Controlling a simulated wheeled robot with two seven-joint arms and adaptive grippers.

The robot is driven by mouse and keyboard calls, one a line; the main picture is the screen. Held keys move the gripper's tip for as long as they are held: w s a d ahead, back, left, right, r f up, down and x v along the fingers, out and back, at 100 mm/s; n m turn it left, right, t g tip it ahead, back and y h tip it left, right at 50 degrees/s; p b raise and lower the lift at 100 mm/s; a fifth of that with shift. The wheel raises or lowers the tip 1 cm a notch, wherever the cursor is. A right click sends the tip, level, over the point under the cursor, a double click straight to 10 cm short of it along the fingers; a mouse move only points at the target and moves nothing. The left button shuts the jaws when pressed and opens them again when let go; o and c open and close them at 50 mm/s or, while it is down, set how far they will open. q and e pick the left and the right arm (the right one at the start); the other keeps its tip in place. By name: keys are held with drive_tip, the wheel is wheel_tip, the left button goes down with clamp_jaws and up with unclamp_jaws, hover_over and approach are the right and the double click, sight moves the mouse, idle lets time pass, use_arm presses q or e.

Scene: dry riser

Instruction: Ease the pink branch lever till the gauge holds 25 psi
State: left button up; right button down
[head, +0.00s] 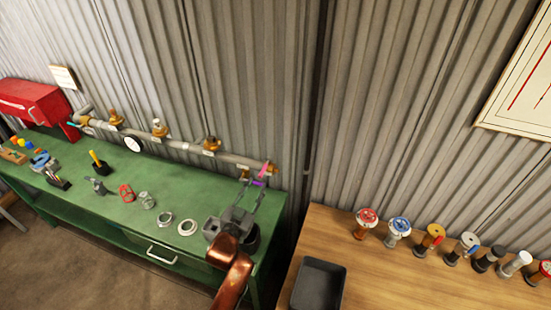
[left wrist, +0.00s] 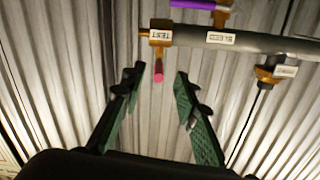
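The pink lever (head: 263,171) is at the right end of the grey pipe (head: 190,146), on a brass fitting. In the left wrist view the pink lever (left wrist: 158,72) is seen nearly end-on below the tag reading TEST. My left gripper (head: 252,191) is open and empty near the pipe's end. In the left wrist view the left gripper's fingertips (left wrist: 160,73) lie either side of the lever's tip; I see no contact and cannot tell the depth. The white gauge (head: 132,144) is farther left on the pipe; its reading is too small. My right gripper is out of view.
The green bench (head: 100,212) holds loose fittings and tools. A wooden table (head: 400,285) at right carries several valves and a black tray (head: 319,286).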

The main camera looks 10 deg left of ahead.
sight(262, 172)
use_arm(q)
drive_tip(key=shift+w+d+r, duration=0.25)
drive_tip(key=shift+w+r, duration=0.1)
drive_tip(key=shift+w, duration=0.3)
drive_tip(key=shift+w+d+r, duration=0.25)
drive_tip(key=shift+w+r, duration=0.1)
drive_tip(key=shift+w, duration=0.25)
drive_tip(key=w, duration=0.4)
drive_tip(key=shift+d+f, duration=0.2)
drive_tip(key=shift+w, duration=0.4)
drive_tip(key=shift+w+d+r, duration=0.15)
drive_tip(key=shift+w, duration=0.1)
drive_tip(key=shift+c, duration=0.3)
clamp_jaws()
